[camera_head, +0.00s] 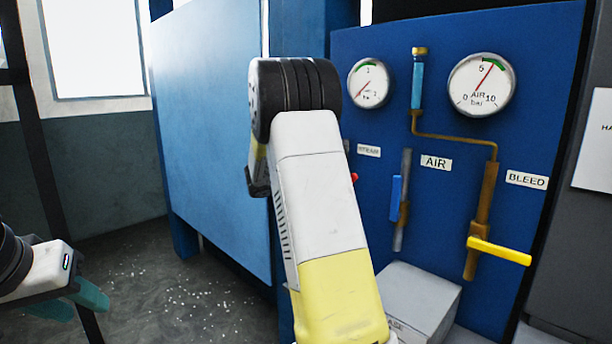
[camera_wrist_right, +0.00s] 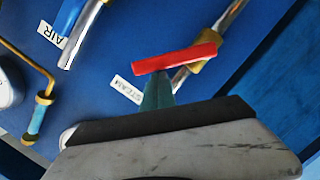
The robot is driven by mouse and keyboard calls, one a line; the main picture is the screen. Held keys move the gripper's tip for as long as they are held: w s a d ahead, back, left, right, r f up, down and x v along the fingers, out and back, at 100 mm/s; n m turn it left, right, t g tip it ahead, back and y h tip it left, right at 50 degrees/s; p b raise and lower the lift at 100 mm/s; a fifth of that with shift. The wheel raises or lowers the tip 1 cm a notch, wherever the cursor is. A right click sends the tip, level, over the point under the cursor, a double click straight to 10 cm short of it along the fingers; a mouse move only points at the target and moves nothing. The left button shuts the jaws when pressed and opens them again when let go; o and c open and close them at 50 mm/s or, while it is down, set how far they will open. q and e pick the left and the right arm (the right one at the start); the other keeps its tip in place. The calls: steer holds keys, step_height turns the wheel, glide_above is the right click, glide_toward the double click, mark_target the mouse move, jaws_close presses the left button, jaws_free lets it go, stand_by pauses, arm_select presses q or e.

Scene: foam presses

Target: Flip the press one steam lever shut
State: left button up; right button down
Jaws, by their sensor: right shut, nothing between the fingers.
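The steam lever is a red handle (camera_wrist_right: 175,60) beside the STEAM label (camera_wrist_right: 125,89) in the right wrist view. It lies at a slant across its metal pipe (camera_wrist_right: 229,22). In the head view only a small red bit (camera_head: 354,177) shows past my right arm. My right gripper (camera_wrist_right: 158,92) is shut and empty. Its teal fingertip is just below the red handle in the picture; whether they touch I cannot tell. In the head view my right arm hides this gripper. My left gripper (camera_head: 80,303) is at the lower left, its teal fingers apart and empty, away from the panel.
The blue panel (camera_head: 440,60) also carries a blue AIR lever (camera_head: 396,198) along its pipe, a yellow BLEED lever (camera_head: 499,250) across its pipe, and two gauges. A grey box (camera_head: 420,290) stands below. Open floor (camera_head: 150,275) with white specks lies at left.

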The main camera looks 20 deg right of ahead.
steer(key=s+d+f+m+t+y, duration=0.1)
steer(key=s+d+f+m, duration=0.1)
steer(key=s+f+m, duration=0.3)
steer(key=shift+m+t, duration=0.3)
steer(key=shift+m, duration=0.2)
steer(key=shift+f, duration=0.2)
stand_by(0.6)
steer(key=s+a+r, duration=0.3)
steer(key=a+r, duration=0.4)
steer(key=a, duration=0.2)
steer(key=shift+s, duration=0.3)
